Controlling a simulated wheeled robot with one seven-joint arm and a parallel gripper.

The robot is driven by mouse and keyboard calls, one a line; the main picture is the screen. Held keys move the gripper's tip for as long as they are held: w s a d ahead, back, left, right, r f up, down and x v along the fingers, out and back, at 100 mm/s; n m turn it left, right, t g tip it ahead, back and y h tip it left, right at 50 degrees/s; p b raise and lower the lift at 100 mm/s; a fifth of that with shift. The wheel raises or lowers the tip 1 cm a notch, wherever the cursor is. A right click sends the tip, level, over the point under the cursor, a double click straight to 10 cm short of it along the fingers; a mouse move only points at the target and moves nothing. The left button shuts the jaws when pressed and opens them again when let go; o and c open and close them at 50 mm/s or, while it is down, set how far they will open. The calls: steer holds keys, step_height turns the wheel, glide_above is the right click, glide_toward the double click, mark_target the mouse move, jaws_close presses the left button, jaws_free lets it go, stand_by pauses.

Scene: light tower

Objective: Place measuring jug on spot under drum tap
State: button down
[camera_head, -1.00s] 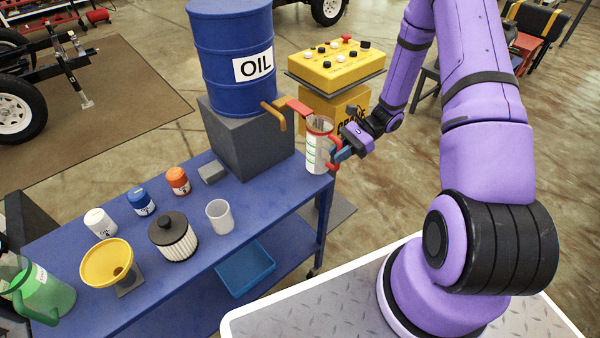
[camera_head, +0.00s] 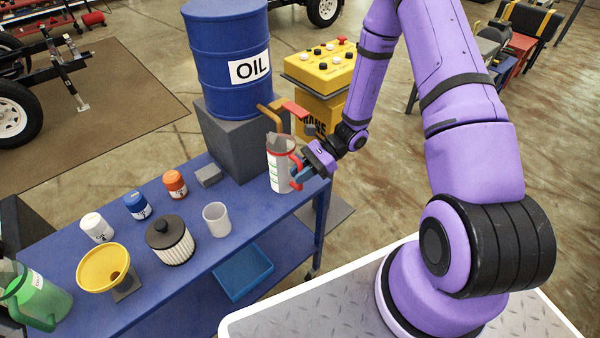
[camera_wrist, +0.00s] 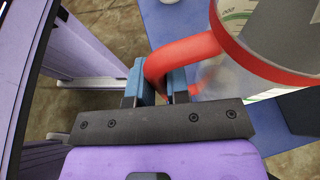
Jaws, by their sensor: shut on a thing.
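The measuring jug (camera_head: 280,166) is a clear jug with a white scale, a red rim and a red handle. In the head view it is upright over the right end of the blue bench, just in front of the drum tap (camera_head: 276,116). I cannot tell whether its base touches the bench top. My gripper (camera_head: 300,174) is at its right side, shut on the red handle. The wrist view shows the blue fingertips (camera_wrist: 155,82) around the handle (camera_wrist: 185,54). The blue oil drum (camera_head: 225,60) stands on a grey block (camera_head: 235,145). No marked spot is visible.
On the blue bench (camera_head: 185,270) stand a white cup (camera_head: 216,219), a filter (camera_head: 170,240), a yellow funnel (camera_head: 104,267) and several small bottles. A small grey block (camera_head: 208,175) lies near the drum's block. A yellow control box (camera_head: 320,68) is behind the tap.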

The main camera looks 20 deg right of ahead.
steer(key=shift+a+f, duration=0.1)
steer(key=c, duration=1.1)
jaws_free()
